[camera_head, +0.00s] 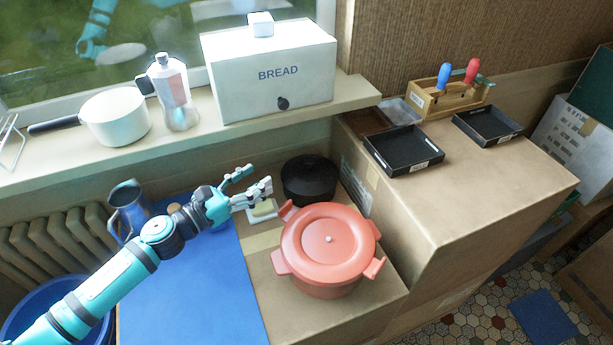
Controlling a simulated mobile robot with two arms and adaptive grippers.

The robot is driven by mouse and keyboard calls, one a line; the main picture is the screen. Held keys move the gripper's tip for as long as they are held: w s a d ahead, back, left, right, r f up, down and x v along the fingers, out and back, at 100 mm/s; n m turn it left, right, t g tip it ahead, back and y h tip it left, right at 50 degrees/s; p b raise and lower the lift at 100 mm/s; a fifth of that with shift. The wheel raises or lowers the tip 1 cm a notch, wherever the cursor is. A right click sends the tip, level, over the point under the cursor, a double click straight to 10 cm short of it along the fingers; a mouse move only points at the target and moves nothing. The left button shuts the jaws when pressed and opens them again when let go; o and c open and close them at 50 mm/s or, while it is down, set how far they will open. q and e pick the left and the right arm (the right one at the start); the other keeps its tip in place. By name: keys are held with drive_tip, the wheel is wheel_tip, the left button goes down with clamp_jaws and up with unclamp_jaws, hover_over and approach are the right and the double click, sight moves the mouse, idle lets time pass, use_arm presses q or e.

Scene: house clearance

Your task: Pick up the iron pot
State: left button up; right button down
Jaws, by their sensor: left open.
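Two pots stand close together on the low cardboard box. One is a red lidded pot (330,256) with side handles and a pale knob. The other is a smaller black round pot (308,182) behind it, against the taller box. The frame does not settle which is the iron pot. My left gripper (258,179) is open and empty, left of the black pot and above and left of the red pot, with its fingers pointing right. It appears apart from both. My right gripper is not in view.
A small pale block (263,210) lies below my left gripper. A blue jug (128,208) stands on the blue surface (190,290). The taller cardboard box (460,190) bounds the pots on the right. The sill (180,145) above holds a white saucepan, moka pot and bread bin.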

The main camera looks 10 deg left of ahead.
use_arm(q)
wheel_tip(320, 180, down, 6)
drive_tip(key=b, duration=0.5)
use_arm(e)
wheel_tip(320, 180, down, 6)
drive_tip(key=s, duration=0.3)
use_arm(q)
drive_tip(key=p, duration=0.3)
approach(306, 163)
drive_tip(key=x, duration=0.5)
drive_tip(key=shift+w+f, duration=0.15)
drive_tip(key=shift+w, duration=0.15)
drive_tip(key=shift+w+d+f, duration=0.1)
drive_tip(key=shift+w+d, duration=0.15)
drive_tip(key=x, duration=0.4)
drive_tip(key=shift+w+d+r+p, duration=0.25)
drive_tip(key=shift+d+p, duration=0.05)
drive_tip(key=shift+p, duration=0.05)
drive_tip(key=shift+w+d+f, duration=0.1)
drive_tip(key=shift+w+d, duration=0.05)
drive_tip(key=shift+w, duration=0.1)
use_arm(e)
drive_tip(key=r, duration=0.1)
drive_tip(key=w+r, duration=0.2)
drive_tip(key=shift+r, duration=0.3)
use_arm(q)
drive_tip(key=shift+c, duration=0.3)
